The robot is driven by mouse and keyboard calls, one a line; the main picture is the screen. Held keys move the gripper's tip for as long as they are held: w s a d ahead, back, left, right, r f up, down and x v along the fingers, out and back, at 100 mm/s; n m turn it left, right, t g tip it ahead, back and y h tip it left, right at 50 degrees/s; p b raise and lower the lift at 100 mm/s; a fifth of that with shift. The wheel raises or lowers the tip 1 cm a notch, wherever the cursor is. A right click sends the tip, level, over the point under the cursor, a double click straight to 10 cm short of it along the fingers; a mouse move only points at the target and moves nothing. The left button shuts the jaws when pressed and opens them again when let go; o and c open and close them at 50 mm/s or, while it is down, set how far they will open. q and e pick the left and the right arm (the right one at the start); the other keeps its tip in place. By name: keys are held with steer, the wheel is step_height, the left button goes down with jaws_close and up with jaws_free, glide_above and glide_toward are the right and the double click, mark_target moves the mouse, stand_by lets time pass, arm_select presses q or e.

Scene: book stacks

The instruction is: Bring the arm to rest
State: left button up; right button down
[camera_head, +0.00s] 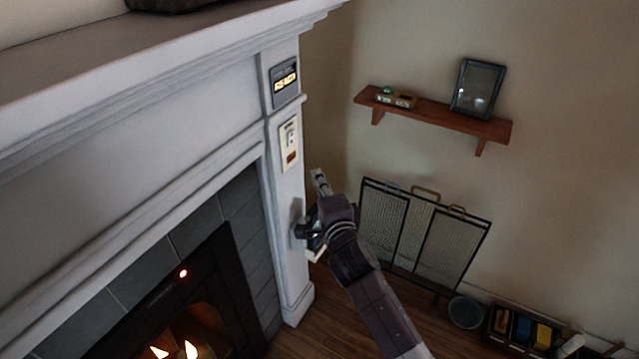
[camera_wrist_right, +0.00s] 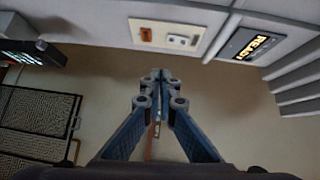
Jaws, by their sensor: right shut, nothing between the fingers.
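My right arm comes up from the bottom of the head view. Its gripper (camera_head: 319,182) points up beside the white fireplace pillar, below a cream switch plate (camera_head: 290,143). In the right wrist view the fingers of this gripper (camera_wrist_right: 160,82) meet at the tips and hold nothing. The switch plate (camera_wrist_right: 166,36) shows there beyond the tips, apart from them. Its rocker and orange part are visible. My left gripper is not in view.
A lit display (camera_head: 285,82) sits above the switch plate; it reads READY in the wrist view (camera_wrist_right: 262,44). The fireplace (camera_head: 170,310) shows flames and a red light. A wall shelf (camera_head: 435,112), a mesh screen (camera_head: 450,245) and a bucket (camera_head: 466,311) stand right.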

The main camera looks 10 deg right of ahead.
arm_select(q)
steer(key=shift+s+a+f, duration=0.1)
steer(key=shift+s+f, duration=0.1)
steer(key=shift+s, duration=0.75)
arm_select(e)
steer(key=shift+s+f, duration=0.1)
steer(key=shift+s, duration=0.3)
